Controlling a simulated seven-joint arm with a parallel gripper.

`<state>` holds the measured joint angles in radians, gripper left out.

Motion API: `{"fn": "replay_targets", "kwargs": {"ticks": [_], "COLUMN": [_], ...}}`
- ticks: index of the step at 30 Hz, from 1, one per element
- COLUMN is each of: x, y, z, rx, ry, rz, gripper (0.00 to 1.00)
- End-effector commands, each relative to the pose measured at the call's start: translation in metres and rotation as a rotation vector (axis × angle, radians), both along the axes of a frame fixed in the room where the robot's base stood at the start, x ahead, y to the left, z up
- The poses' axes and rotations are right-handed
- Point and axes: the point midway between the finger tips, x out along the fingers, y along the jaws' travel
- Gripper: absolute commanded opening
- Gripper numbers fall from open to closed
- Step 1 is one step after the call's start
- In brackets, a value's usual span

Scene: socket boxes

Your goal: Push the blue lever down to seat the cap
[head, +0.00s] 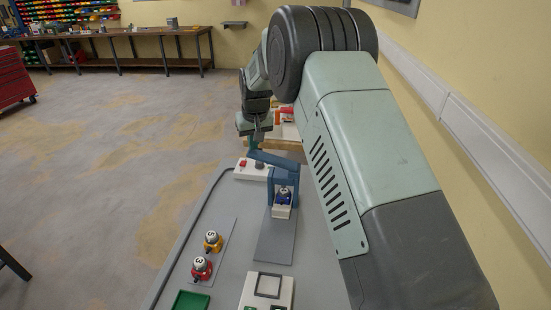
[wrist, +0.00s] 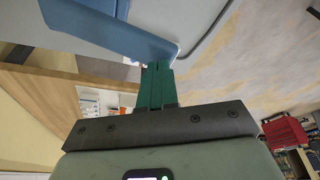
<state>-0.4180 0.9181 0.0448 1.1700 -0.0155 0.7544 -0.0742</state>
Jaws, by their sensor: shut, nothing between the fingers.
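The blue lever (head: 274,159) sits on a blue press frame (head: 270,187) and sticks out to the left, close to level with a slight tilt. A blue cap (head: 284,197) is under the frame on a white socket box (head: 281,212); how deep it sits I cannot tell. My gripper (head: 255,143) is shut and empty at the lever's left end, seemingly just above it. In the wrist view the green fingers (wrist: 158,68) are together beside the end of the lever (wrist: 120,32); whether they touch it I cannot tell.
A yellow cap (head: 213,241) and a red cap (head: 201,268) stand on a grey strip at left. A green tray (head: 192,302) and a white box with a square frame (head: 267,290) are at the front.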

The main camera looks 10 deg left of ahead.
Motion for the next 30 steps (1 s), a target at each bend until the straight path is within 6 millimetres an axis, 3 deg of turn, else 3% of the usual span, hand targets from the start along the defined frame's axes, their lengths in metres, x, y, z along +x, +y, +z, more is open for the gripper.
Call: {"fn": "replay_targets", "kwargs": {"ticks": [16,30], "x": [0.0,-0.001], "y": [0.0,-0.003], "z": [0.038,0.047], "rx": [0.0,0.001], "ry": [0.0,-0.003], "rz": [0.0,-0.003], "gripper": [0.0,0.0]}}
